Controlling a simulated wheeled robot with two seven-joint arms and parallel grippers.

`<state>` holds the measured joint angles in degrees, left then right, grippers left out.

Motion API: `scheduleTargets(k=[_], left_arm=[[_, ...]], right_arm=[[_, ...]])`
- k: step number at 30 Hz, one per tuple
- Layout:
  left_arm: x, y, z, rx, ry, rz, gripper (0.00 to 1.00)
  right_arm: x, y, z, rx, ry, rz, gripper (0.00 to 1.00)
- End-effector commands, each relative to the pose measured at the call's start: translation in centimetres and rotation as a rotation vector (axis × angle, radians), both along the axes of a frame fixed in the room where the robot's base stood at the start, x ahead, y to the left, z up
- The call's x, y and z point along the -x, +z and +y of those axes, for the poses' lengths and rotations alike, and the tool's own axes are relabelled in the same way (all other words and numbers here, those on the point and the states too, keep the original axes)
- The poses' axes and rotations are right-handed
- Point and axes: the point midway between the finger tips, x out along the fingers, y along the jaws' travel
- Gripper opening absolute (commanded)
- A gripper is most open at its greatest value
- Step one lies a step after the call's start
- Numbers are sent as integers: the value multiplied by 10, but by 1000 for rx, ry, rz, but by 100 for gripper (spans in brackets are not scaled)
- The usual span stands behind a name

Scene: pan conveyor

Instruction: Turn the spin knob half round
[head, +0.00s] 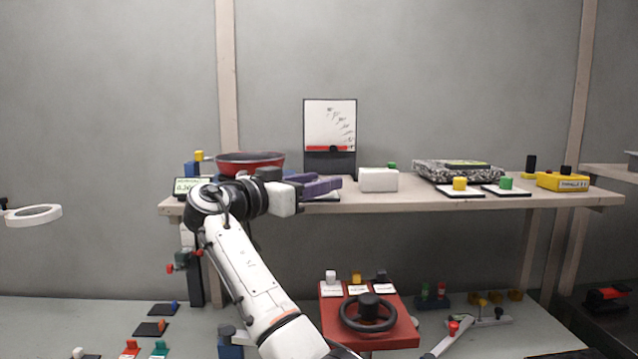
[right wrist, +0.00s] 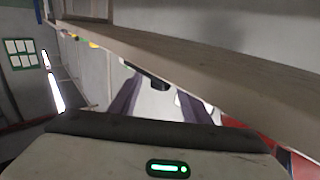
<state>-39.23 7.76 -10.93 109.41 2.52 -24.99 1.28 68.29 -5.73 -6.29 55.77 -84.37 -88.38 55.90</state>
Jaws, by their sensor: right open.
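A black knob (head: 369,301) stands inside a dark wheel-like ring (head: 367,322) on a red console (head: 405,330) below the shelf. I cannot tell for sure that this is the spin knob. My right gripper (head: 325,185) is at the front edge of the shelf, well above the console, with its purple fingers pointing right. In the right wrist view its two fingers (right wrist: 157,98) are apart with nothing held between them. My left gripper is not in view.
The wooden shelf (head: 400,200) carries a red pan (head: 250,160), a dial board (head: 330,125), a white block (head: 378,180) and a yellow box (head: 562,181). White, yellow and black buttons (head: 356,278) line the console's back. A black-and-white speckled slab (head: 440,172) lies farther right.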

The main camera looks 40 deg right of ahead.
Motion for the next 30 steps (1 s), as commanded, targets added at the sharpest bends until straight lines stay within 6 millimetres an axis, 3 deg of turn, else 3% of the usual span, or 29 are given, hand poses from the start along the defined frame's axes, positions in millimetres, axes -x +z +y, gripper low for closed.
scheduleTargets(k=[9,15,30], left_arm=[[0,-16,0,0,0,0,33],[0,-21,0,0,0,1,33],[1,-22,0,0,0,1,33]], right_arm=[[12,-2,59,0,5,-2,43],[18,0,87,0,4,-2,43],[21,0,95,0,1,-1,43]])
